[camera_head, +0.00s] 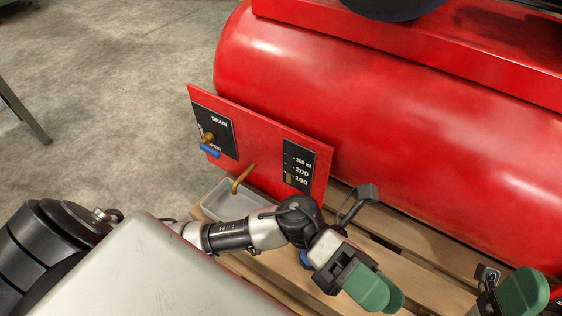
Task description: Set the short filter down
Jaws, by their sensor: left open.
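I cannot make out a short filter in the head view. My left gripper (380,291) is at the lower middle, over the wooden pallet (400,228). Its two green fingers are seen nearly one behind the other, and it is open with nothing visible between them. My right gripper (523,292) is at the lower right corner. Only part of its green fingers shows, and the frame's edge cuts it off, so whether it is open or holds something is unclear.
A large red tank (400,90) lies across the back. A red panel (262,150) carries a drain valve with a blue handle (210,150), a level scale (298,165) and a brass pipe (242,178) above a grey tray (232,203). Concrete floor (110,90) is open at left.

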